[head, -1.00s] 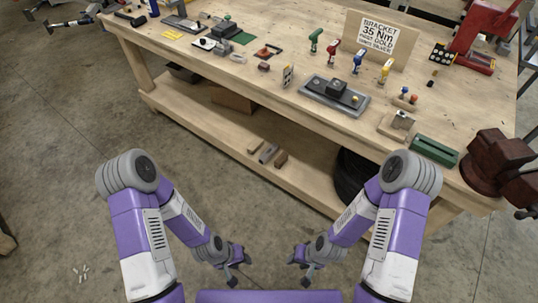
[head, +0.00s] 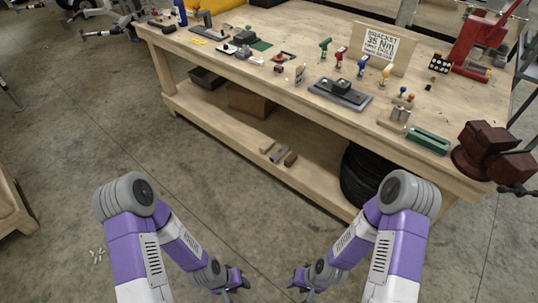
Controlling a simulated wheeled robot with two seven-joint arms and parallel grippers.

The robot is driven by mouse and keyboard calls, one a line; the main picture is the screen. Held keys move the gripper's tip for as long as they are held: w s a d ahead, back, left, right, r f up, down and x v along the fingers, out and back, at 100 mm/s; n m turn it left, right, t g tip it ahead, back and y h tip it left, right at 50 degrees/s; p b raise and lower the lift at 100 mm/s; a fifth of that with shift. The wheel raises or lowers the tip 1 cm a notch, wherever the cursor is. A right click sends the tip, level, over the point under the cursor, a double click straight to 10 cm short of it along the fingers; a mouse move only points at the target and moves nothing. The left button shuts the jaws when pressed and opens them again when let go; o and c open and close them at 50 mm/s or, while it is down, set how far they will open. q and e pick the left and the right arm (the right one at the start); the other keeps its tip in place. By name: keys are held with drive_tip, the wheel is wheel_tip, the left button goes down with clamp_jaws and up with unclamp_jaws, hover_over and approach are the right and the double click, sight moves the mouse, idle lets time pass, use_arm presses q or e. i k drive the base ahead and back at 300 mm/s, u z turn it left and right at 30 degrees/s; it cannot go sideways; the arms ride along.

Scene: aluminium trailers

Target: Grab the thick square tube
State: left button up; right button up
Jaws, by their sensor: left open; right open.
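I cannot pick out the thick square tube for certain. Three short pieces lie side by side on the bench's lower shelf: a light wooden block (head: 267,147), a grey bar-like piece (head: 279,154) and a brown block (head: 290,160). The grey one may be a tube, but it is too small to tell. My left gripper (head: 236,283) hangs low over the floor in front of the bench, open and empty. My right gripper (head: 301,285) hangs beside it to the right, also open and empty. Both are well apart from the shelf.
The wooden workbench (head: 245,69) carries fixtures, coloured-handled tools, a bracket sign (head: 381,44) and a brown vise (head: 490,150). Black tyres (head: 360,178) and a cardboard box (head: 250,100) stand on its lower shelf.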

sight(284, 148)
drive_tip(key=u, duration=1.05)
drive_tip(key=i, duration=2.85)
drive_tip(key=z, duration=1.4)
drive_tip(key=i, duration=0.45)
drive_tip(key=z, duration=0.55)
